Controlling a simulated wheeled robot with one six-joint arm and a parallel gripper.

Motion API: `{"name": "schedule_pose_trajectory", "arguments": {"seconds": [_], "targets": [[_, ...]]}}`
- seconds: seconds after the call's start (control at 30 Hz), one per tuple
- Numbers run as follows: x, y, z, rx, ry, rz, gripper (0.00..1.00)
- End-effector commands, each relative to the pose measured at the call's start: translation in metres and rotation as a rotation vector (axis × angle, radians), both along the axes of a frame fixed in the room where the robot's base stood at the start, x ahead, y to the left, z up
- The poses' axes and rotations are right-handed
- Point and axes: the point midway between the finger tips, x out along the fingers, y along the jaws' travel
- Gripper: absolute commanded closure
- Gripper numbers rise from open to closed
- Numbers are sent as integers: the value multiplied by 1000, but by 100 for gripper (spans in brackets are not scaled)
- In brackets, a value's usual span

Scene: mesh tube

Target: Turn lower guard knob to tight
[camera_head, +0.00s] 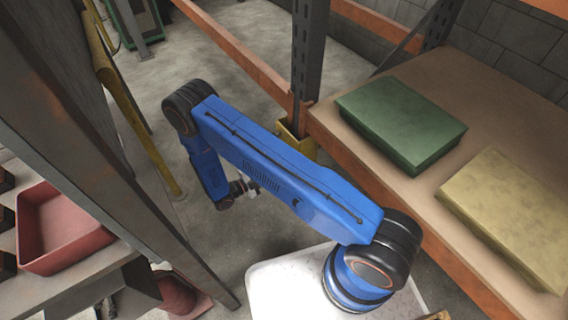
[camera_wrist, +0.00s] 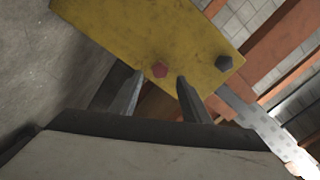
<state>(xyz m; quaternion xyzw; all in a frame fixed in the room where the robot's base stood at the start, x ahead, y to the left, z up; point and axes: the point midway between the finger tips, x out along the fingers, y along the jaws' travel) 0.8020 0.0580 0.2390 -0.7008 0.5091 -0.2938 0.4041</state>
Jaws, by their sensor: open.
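A yellow guard plate (camera_wrist: 115,38) fills the upper middle of the wrist view, with a red faceted knob (camera_wrist: 160,69) and a dark grey faceted knob (camera_wrist: 224,63) on it. I cannot tell which is the lower knob. My gripper (camera_wrist: 160,77) is open, and its two fingers point at the plate. The red knob shows between the fingertips; contact cannot be told. The dark knob is right of the right finger. In the head view the yellow guard (camera_head: 298,143) stands at the foot of the rack upright, partly hidden by my blue arm; its knobs are not visible there.
A shelf to the right holds a green box (camera_head: 402,122) and a yellowish box (camera_head: 508,213). An orange beam (camera_head: 395,190) edges the shelf. A red bin (camera_head: 65,230) sits on the left rack. A yellow rail (camera_head: 140,118) runs along the left. Bare floor lies between the racks.

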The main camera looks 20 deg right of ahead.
Motion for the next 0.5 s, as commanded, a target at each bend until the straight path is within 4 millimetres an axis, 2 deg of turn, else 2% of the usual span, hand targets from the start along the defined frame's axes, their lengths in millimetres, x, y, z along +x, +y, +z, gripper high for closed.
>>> {"name": "schedule_pose_trajectory", "arguments": {"seconds": [0.2,0.5], "targets": [[11,-35,0,0,0,-2,57],[18,-55,0,0,0,0,57]]}}
